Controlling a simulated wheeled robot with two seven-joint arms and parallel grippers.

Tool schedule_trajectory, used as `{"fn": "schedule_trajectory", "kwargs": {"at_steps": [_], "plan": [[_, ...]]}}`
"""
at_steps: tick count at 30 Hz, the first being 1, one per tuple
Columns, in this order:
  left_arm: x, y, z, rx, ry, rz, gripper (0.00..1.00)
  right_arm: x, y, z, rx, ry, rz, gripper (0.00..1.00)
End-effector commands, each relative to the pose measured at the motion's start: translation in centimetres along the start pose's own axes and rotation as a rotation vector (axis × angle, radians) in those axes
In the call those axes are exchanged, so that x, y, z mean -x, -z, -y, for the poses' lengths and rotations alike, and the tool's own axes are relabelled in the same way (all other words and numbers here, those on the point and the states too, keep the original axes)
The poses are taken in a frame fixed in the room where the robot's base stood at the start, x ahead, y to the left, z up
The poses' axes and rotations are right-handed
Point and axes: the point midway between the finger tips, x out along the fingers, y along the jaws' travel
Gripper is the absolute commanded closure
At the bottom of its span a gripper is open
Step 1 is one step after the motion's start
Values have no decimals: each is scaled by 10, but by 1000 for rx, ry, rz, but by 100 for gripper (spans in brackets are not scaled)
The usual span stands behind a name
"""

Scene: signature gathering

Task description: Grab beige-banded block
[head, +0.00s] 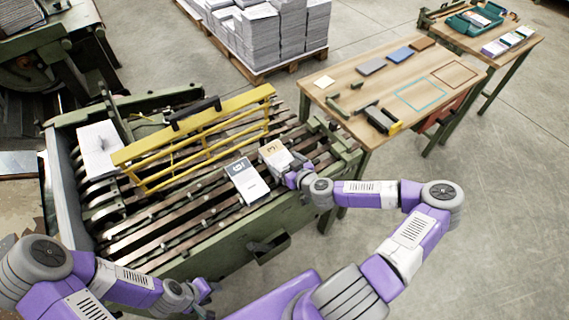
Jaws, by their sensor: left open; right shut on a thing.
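The beige-banded block (273,153) is a white block with a tan band, near the right end of the slatted machine bed. My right gripper (289,172) is at its lower right side and is shut on it; the fingertips are partly hidden by the hand. A white block with a dark grey band (246,179) lies on the slats just left of it. My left gripper (204,292) is open and empty at the lower front, below the machine's front edge.
A yellow guard frame (195,125) crosses the bed, with a white paper stack (99,148) at the far left. A wooden table (423,70) with coloured pads and outlined rectangles stands to the right. Pallets of paper (265,35) stand behind.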

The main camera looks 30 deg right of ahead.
Motion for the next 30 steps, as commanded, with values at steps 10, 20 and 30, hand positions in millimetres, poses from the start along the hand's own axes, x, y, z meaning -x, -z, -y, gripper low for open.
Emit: {"fn": "schedule_trajectory", "kwargs": {"at_steps": [10,20,30], "plan": [[16,-1,-6,0,0,0,57,25,23,-1,1,-3,3,45],[26,-1,-10,0,0,0,57,102,-9,-2,-2,-6,4,45],[66,-3,-25,0,0,0,57,148,-24,-1,-3,-4,1,45]]}}
